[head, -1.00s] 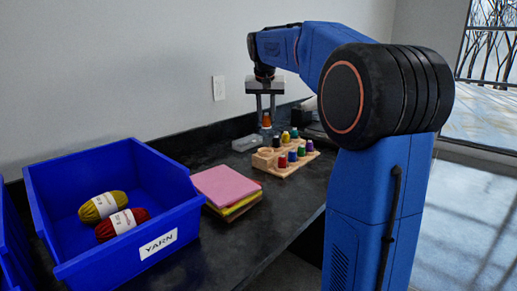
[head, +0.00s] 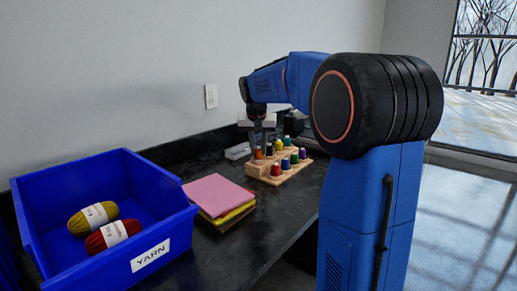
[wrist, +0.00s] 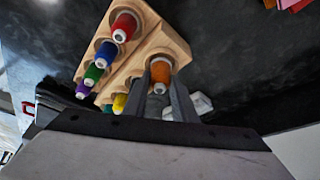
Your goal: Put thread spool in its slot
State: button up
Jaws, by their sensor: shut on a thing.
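The orange thread spool (head: 259,154) is at the left end of the wooden spool rack (head: 276,178), at the slot there. My gripper (head: 262,136) is over it, pointing down. In the wrist view the two fingers (wrist: 161,88) are shut on the orange spool (wrist: 160,72), one on each side. The pale wood of the rack (wrist: 163,43) surrounds the spool's far side. I cannot see how deep its base sits.
The rack holds several other spools, including a red one (head: 275,169) close by. A stack of coloured felt sheets (head: 218,194) and a blue yarn bin (head: 110,265) lie to the left. A grey block (head: 237,151) is behind the rack. The front counter is clear.

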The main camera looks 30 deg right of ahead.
jog(key=shift+f, duration=0.25)
jog(key=o, duration=1)
jog(key=shift+r, duration=0.45)
jog(key=v, duration=1.1)
jog(key=shift+s+a+r, duration=0.15)
jog(key=shift+r, duration=0.1)
